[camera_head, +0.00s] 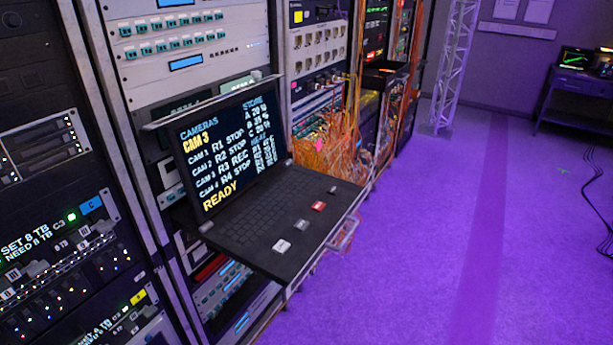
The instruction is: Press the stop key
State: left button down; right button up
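A pull-out console (262,262) with a dark keyboard (255,215) juts from the rack. Along its right side sit a white key (282,246), a grey key (301,225), a red key (318,206) and a small grey key (332,190). Their markings are too small to read, so I cannot tell which is the stop key. The raised screen (225,150) reads CAMERAS, CAM 3, R1 STOP, R2 STOP, R3 REC, R4 STOP and READY. Neither of my grippers is in view.
Equipment racks (185,50) line the left side. Orange cables (330,150) hang behind the console. A lattice truss (455,65) stands further back. A dark table (580,95) with a small screen (574,58) is at the far right. Black cables (590,180) lie near the right edge; the purple floor (420,250) is mostly clear.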

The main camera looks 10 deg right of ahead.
aim_at(332, 190)
jog(key=i+l, duration=0.15)
jog(key=l, duration=0.2)
jog(key=i+l+u, duration=0.1)
jog(key=l, duration=0.3)
jog(key=i+l, duration=0.25)
jog(key=l, duration=0.15)
jog(key=i+l+u, duration=0.1)
jog(key=l, duration=0.25)
jog(key=i+l+u, duration=0.1)
jog(key=l, duration=0.3)
jog(key=i+l, duration=0.2)
jog(key=l, duration=0.2)
jog(key=i+l+u, duration=0.1)
jog(key=l, duration=0.3)
